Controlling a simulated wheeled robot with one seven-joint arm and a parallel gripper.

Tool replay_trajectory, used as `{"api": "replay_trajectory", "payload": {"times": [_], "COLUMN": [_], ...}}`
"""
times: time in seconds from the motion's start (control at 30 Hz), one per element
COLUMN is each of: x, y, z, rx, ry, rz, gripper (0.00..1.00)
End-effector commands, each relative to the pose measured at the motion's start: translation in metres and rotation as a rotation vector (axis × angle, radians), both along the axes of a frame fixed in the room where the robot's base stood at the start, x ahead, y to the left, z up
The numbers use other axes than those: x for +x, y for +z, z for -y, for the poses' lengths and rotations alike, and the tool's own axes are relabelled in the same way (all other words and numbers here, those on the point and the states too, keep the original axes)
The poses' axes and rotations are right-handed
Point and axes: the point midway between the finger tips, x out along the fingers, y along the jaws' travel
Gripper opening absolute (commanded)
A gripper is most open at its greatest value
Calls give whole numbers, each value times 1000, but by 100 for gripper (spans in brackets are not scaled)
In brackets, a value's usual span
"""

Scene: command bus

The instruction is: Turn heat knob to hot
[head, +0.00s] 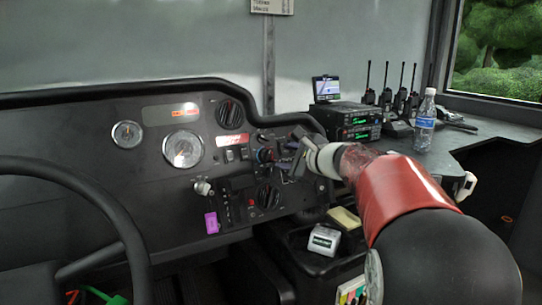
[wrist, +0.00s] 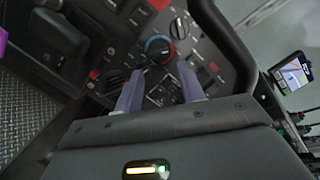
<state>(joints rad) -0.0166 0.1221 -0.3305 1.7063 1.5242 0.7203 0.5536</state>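The heat knob (head: 266,155) is a small round dial with a red and blue ring, on the black dashboard panel just left of my gripper in the head view. In the wrist view the heat knob (wrist: 158,48) shows whole, beyond my fingertips and roughly centred between them. My gripper (wrist: 158,82) has its two purple-grey fingers apart, with nothing between them. My gripper (head: 290,155) also shows close to the panel in the head view, where the arm hides part of it. The fingers look apart from the knob. The exact angle of its pointer is too small to tell.
A larger black dial (head: 267,196) sits below, with another (head: 230,114) above. Gauges (head: 183,149) and a steering wheel (head: 75,170) are at left. Radios (head: 357,122) and a water bottle (head: 424,120) stand on the right counter. A purple lever tab (head: 211,223) sticks out low.

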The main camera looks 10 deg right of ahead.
Motion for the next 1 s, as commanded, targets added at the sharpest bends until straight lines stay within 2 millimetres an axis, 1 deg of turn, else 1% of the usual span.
{"api": "replay_trajectory", "payload": {"times": [0.3, 0.4, 0.57, 0.8, 0.83, 1.0], "x": [43, 54, 62, 63, 63, 63], "y": [-13, -15, -18, -18, -18, -18], "z": [-21, -26, -30, -30, -30, -30], "rx": [-2, -3, -3, -3, -3, -3], "ry": [4, 4, 4, 4, 4, 4], "rz": [-3, -1, 0, 0, 0, 0], "gripper": [39, 39, 39, 39, 38, 16]}}
